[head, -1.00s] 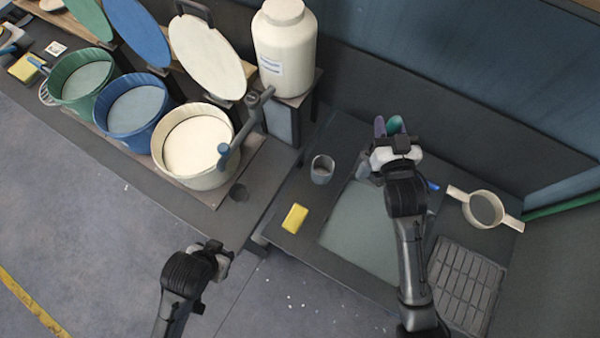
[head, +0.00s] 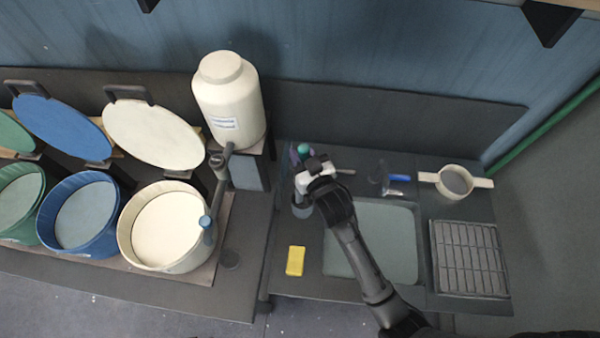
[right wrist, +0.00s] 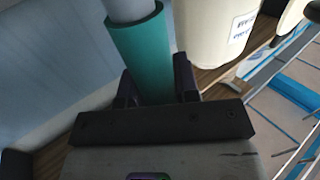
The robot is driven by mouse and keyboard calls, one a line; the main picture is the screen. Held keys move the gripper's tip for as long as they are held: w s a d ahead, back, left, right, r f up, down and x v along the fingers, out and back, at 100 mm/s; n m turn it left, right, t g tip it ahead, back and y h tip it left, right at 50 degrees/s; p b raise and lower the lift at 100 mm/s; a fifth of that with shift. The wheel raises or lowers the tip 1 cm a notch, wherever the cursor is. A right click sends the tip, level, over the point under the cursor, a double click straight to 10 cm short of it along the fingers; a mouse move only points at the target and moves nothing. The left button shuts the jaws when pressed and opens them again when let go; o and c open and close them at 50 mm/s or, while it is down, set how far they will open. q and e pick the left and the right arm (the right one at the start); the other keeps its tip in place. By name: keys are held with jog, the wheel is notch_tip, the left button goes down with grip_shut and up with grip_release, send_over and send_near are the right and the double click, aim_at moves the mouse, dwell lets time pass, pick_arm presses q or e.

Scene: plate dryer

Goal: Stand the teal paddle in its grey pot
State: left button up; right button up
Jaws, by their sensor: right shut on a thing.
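My right gripper (head: 302,154) is shut on the teal paddle (head: 304,149). In the right wrist view, the paddle's teal cylindrical part (right wrist: 142,48) sits between the dark fingers (right wrist: 156,88), with a pale grey part beyond it. The grey pot (head: 302,208) stands on the dark worktop at its left side, partly hidden by my right gripper. The paddle appears near the pot's far side in the head view; its lower end is hidden, so I cannot tell whether it is inside the pot. My left gripper is out of view.
A yellow sponge (head: 295,261) lies in front of the pot. A grey-green panel (head: 395,265) lies under my arm. A dark see-through thing (head: 377,173), a blue item (head: 399,177), a two-handled strainer (head: 455,181) and a rack (head: 469,258) are right. A big white jar (head: 229,100) stands left.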

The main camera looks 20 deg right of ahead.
notch_tip(320, 180, down, 9)
jog(key=shift+f, duration=0.15)
dwell(0.4)
jog(key=shift+f, duration=0.15)
jog(key=o, duration=0.9)
jog(key=shift+o, duration=0.2)
jog(key=s+d+b, duration=0.1)
jog(key=s, duration=1.1)
